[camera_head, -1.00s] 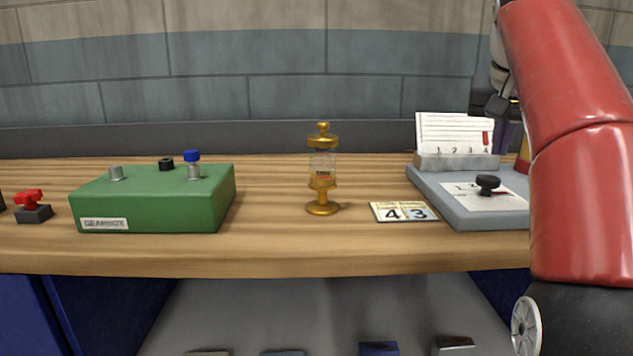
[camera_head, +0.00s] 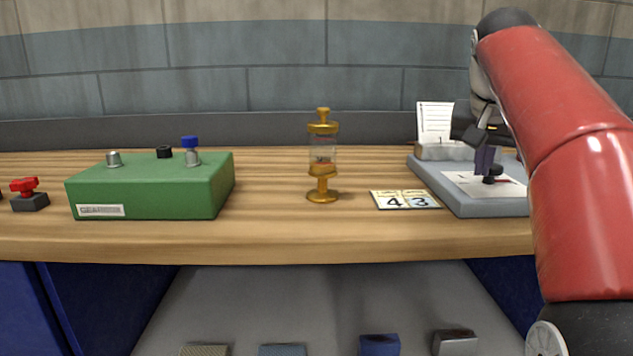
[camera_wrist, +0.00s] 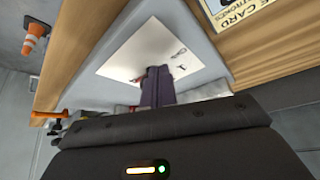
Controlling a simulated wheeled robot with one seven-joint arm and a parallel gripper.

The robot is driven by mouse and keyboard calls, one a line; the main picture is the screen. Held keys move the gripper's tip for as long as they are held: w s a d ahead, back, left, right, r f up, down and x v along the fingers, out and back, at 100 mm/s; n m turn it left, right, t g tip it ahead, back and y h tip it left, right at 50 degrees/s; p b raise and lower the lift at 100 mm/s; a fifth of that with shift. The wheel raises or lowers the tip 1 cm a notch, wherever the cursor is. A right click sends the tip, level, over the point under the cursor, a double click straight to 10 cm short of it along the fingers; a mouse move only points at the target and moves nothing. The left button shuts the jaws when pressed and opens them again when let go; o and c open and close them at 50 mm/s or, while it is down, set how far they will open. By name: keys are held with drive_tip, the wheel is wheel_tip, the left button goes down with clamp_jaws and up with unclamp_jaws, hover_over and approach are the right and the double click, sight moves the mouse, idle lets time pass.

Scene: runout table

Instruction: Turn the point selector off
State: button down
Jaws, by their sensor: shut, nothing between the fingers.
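The point selector is a black knob (camera_head: 490,180) on a white dial plate (camera_head: 463,183), set on a grey base (camera_head: 470,208) at the right of the bench. My gripper (camera_head: 486,170) is shut and empty, pointing down with its dark fingertips right at the knob. I cannot tell whether they touch it. In the wrist view the fingers (camera_wrist: 157,86) stand over the dial plate (camera_wrist: 140,52) and hide the knob. A small red mark (camera_wrist: 134,81) shows beside them. The knob's setting cannot be read.
A white card in a holder (camera_head: 434,122) stands behind the dial, partly hidden by my arm. A brass glass-bodied device (camera_head: 323,165) and a green gearbox (camera_head: 150,190) stand farther left. The wrist view shows an orange cone (camera_wrist: 35,38).

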drive_tip(key=shift+w+d+p, duration=0.2)
drive_tip(key=shift+d+p, duration=0.1)
idle(0.8)
drive_tip(key=shift+s+d, duration=0.15)
drive_tip(key=shift+s, duration=0.05)
drive_tip(key=shift+s+d+p, duration=0.35)
drive_tip(key=shift+d+p, duration=0.2)
drive_tip(key=shift+p, duration=0.25)
drive_tip(key=shift+s+d, duration=0.1)
drive_tip(key=shift+d, duration=0.4)
drive_tip(key=shift+s, duration=0.15)
drive_tip(key=shift+s, duration=0.2)
wheel_tip(320, 180, up, 6)
idle(0.6)
